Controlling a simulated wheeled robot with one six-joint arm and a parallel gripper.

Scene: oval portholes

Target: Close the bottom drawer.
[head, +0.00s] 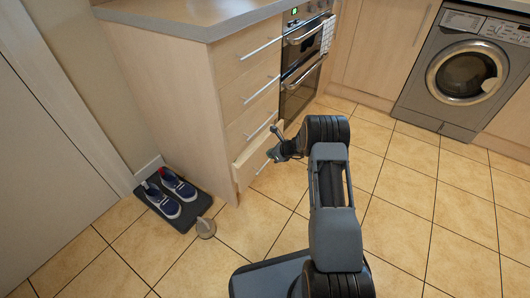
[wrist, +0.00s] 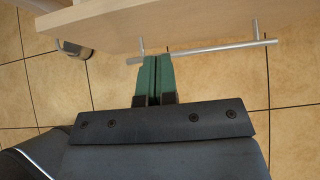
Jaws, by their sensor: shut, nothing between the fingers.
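The bottom drawer (head: 241,172) of the pale wood cabinet sticks out a little from the drawers above it. In the wrist view its pale front (wrist: 110,27) runs along the top, with a thin silver bar handle (wrist: 225,48) below it. My gripper (head: 272,153) is just in front of this drawer. In the wrist view the green fingers of my gripper (wrist: 156,58) are shut together and empty. Their tips overlap the left part of the handle bar; I cannot tell whether they touch it. The drawer's inside is mostly hidden.
Blue shoes (head: 172,190) lie on a dark mat (head: 192,211) left of the cabinet, with a small round grey-beige object (head: 206,228) beside it. An oven (head: 301,65) and a washing machine (head: 466,75) stand farther back. The tiled floor on the right is clear.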

